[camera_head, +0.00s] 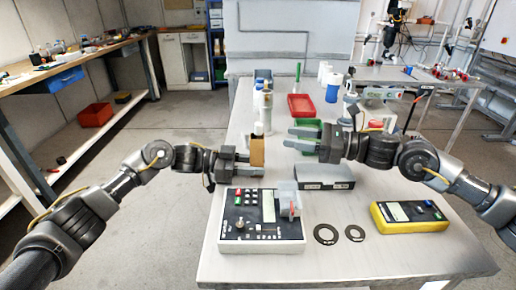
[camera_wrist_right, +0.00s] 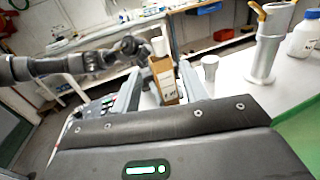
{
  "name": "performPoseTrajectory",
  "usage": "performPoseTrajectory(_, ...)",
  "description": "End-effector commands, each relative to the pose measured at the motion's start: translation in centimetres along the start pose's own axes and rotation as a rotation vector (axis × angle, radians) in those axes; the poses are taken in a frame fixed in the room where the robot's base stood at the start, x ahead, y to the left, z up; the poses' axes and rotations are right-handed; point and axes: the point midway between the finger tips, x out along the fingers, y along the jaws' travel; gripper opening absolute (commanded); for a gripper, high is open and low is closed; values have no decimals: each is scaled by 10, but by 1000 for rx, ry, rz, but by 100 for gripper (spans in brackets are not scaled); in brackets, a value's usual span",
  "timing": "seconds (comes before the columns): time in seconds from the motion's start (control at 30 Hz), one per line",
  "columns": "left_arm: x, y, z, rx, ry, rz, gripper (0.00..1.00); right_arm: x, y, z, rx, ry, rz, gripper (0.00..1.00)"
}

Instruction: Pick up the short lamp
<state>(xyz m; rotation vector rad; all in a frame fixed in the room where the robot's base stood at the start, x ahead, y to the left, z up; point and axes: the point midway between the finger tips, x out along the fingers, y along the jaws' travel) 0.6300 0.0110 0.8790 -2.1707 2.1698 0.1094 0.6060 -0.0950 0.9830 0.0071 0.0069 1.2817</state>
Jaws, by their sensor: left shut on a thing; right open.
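A small brown box (camera_head: 257,152) stands upright in my left gripper (camera_head: 250,165), which is shut on it above the table. A short white cylinder, apparently the short lamp (camera_head: 258,128), sticks up from the box top; its lower part is hidden. In the right wrist view the box (camera_wrist_right: 165,82) carries a label, and the white piece (camera_wrist_right: 158,46) rises from it. My right gripper (camera_head: 289,138) is open and empty, its fingers pointing left at the box from a short distance. In the right wrist view the box appears between and beyond its fingers.
A metal cylinder stand (camera_wrist_right: 266,50) is behind the box. A green bin (camera_head: 308,126), red bin (camera_head: 300,106) and blue-white bottle (camera_head: 333,88) stand further back. A grey box (camera_head: 323,178), control unit (camera_head: 262,222), two black rings (camera_head: 326,234) and yellow meter (camera_head: 410,216) lie in front.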

Motion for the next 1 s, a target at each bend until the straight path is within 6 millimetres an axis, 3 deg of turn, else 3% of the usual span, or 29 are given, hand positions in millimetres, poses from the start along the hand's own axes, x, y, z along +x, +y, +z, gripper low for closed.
performPoseTrajectory(0.4,0,0,0,1,1,0,21,60,-1,1,-3,-2,-1,44)
performPoseTrajectory(0.67,0,0,0,1,0,1,21,68,-1,0,-3,-1,-2,44)
performPoseTrajectory(1.0,0,0,0,1,1,0,21,112,-1,-1,-3,-2,-1,44)
